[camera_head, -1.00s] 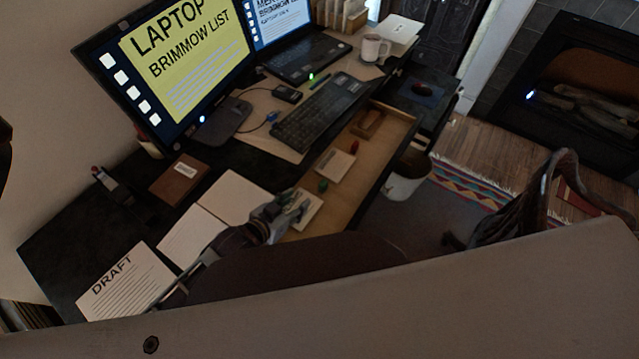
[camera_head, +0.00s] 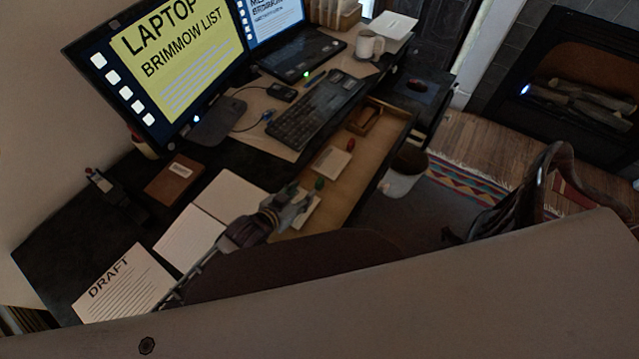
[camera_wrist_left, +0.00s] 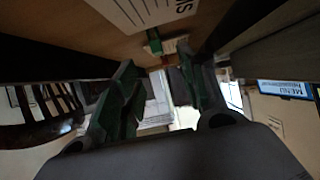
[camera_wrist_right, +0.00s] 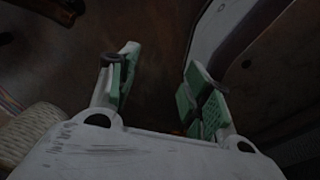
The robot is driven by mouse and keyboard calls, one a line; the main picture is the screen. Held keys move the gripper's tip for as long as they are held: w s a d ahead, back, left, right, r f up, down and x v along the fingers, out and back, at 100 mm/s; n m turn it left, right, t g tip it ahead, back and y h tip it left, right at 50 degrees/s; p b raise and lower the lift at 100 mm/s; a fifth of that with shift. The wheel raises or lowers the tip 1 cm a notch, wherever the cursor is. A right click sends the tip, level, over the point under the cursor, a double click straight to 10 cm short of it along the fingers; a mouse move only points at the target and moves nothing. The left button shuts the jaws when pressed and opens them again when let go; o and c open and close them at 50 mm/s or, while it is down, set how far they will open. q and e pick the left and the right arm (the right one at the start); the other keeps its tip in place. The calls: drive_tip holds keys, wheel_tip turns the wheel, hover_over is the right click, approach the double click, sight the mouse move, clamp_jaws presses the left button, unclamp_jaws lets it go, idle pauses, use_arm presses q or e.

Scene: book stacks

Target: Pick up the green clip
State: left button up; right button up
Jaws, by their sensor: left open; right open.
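The small green clip (camera_head: 319,184) is in the open desk drawer (camera_head: 352,188), beside pale cards. It also shows as a green block beyond my fingers in the left wrist view (camera_wrist_left: 154,42). My left gripper (camera_head: 294,201) is over the drawer's near end, just left of the clip and apart from it. Its fingers are spread in the left wrist view (camera_wrist_left: 156,68), with nothing held between them. My right gripper (camera_wrist_right: 161,60) is open and empty over dark floor, away from the drawer. It does not show in the head view.
A red clip (camera_head: 350,144) and a wooden box (camera_head: 364,121) are farther along the drawer. The keyboard (camera_head: 317,110), an open notebook (camera_head: 190,234) and a draft sheet (camera_head: 126,284) lie on the desk. A chair (camera_head: 530,200) stands to the right.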

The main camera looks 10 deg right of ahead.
sight(319, 182)
use_arm(q)
drive_tip(key=x, duration=0.3)
drive_tip(key=shift+d, duration=0.15)
drive_tip(key=shift+w+d+f, duration=0.15)
drive_tip(key=shift+w, duration=0.05)
drive_tip(key=shift+w+d+f, duration=0.15)
drive_tip(key=shift+w+d, duration=0.05)
drive_tip(key=shift+b+x, duration=0.3)
drive_tip(key=shift+x, duration=2)
drive_tip(key=shift+d, duration=0.15)
use_arm(e)
drive_tip(key=shift+w+d+f, duration=0.15)
drive_tip(key=shift+w+d, duration=0.3)
drive_tip(key=shift+w, duration=0.35)
use_arm(q)
drive_tip(key=shift+s, duration=0.1)
use_arm(e)
drive_tip(key=shift+s+a, duration=0.1)
